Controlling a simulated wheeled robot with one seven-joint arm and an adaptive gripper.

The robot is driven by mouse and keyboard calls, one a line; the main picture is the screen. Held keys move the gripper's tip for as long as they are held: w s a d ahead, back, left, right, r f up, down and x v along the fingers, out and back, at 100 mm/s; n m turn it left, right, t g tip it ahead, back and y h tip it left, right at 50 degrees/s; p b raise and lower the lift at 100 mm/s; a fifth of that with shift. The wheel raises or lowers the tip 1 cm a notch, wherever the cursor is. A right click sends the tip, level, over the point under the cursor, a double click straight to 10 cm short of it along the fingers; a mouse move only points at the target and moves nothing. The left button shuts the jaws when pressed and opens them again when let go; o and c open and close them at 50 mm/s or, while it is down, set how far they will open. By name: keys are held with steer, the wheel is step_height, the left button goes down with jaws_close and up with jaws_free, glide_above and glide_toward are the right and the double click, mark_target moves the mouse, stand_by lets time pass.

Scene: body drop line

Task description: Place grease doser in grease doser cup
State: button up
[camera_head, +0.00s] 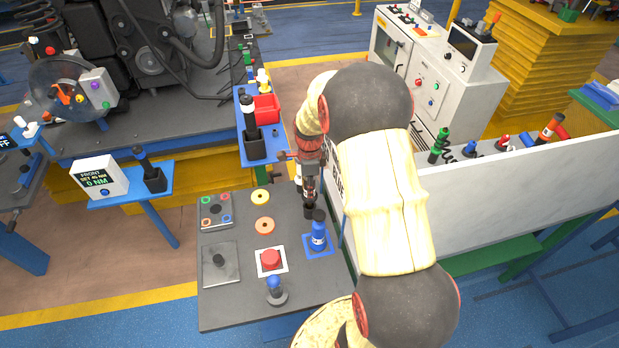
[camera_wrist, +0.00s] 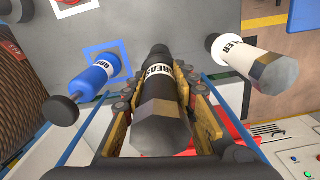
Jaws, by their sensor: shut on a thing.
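My gripper (camera_head: 309,188) is shut on a dark bottle-shaped doser (camera_wrist: 160,115) whose white label reads GREASE. In the wrist view it lies between the two fingers (camera_wrist: 160,80). In the head view its dark end shows (camera_head: 309,211), apparently just above the back right of the grey panel. I cannot tell from the views which holder is the grease doser cup. A black cup (camera_head: 253,146) on the blue shelf holds a black bottle (camera_head: 248,112), and another black cup (camera_head: 155,181) holds a similar black tool.
A blue labelled bottle (camera_head: 318,237) stands on a blue-framed square close to my gripper. A white labelled bottle (camera_wrist: 245,58) is right of the doser in the wrist view. The grey panel (camera_head: 230,310) carries a red button (camera_head: 270,259). A red bin (camera_head: 265,107) sits on the shelf.

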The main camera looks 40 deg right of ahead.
steer(key=shift+f, duration=2.4)
steer(key=shift+f, duration=0.2)
steer(key=o, duration=1)
steer(key=shift+o, duration=0.4)
